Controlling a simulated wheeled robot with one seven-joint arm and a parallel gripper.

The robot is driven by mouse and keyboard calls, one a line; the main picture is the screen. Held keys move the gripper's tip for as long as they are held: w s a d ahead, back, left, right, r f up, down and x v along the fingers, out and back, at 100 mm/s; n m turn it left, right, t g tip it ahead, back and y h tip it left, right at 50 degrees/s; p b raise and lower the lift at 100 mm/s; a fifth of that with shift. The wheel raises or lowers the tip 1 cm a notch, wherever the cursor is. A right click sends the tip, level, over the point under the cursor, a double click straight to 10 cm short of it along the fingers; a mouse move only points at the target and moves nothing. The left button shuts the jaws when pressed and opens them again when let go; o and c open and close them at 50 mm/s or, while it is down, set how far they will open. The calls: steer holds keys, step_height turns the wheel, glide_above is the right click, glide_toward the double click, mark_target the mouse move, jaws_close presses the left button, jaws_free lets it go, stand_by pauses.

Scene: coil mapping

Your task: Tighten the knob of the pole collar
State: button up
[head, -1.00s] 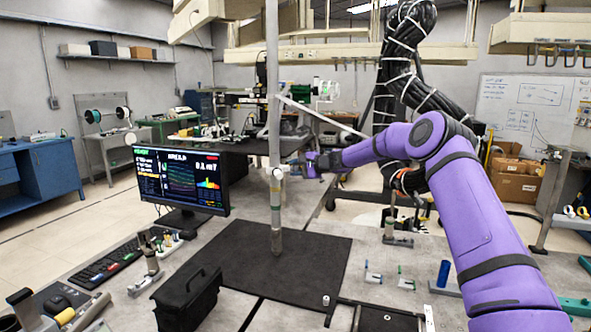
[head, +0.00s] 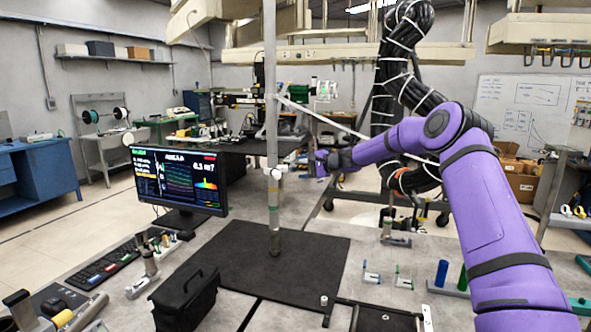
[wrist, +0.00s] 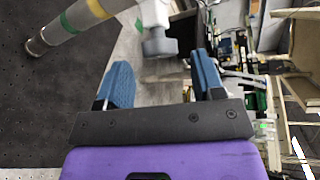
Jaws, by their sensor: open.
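The pole (head: 271,100) stands upright on a dark mat, with coloured bands on its lower section. The white pole collar (head: 270,172) sits around it at about mid-height. In the wrist view the collar (wrist: 153,13) is at the top, and its grey knob (wrist: 160,43) sticks out toward my gripper. The banded pole section (wrist: 70,31) runs across the upper left. My gripper (head: 314,163) is to the right of the collar in the head view. In the wrist view its blue fingers (wrist: 163,75) are open and empty, with the knob just beyond the gap between their tips, apart from both.
The dark mat (head: 310,265) lies around the pole's foot. A monitor (head: 178,180) and keyboard (head: 100,268) stand to its left. A black box (head: 183,300) is at the near edge. Small stands and a blue cylinder (head: 441,273) are to the right.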

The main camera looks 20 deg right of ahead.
steer(key=v, duration=0.6)
steer(key=shift+s+d, duration=0.2)
steer(key=shift+s, duration=0.1)
steer(key=s+a+r+n+g+h, duration=0.1)
steer(key=s+a+r+n+g, duration=0.15)
steer(key=s+a, duration=0.4)
steer(key=s+a+r+n+g+h, duration=0.1)
steer(key=s+a+r+n+h, duration=0.2)
steer(key=s, duration=0.6)
steer(key=s+a+r+n+g, duration=0.2)
steer(key=s+a+r, duration=0.3)
steer(key=s, duration=0.3)
steer(key=s+d+n+h, duration=0.2)
steer(key=s+d+h, duration=0.1)
steer(key=s, duration=1.5)
steer(key=s+d+f+n+h, duration=0.1)
steer(key=s+d+n+h, duration=0.1)
steer(key=s, duration=1.7)
steer(key=shift+s+d+f+h, duration=0.2)
steer(key=shift+d+h, duration=0.25)
steer(key=shift+h, duration=0.45)
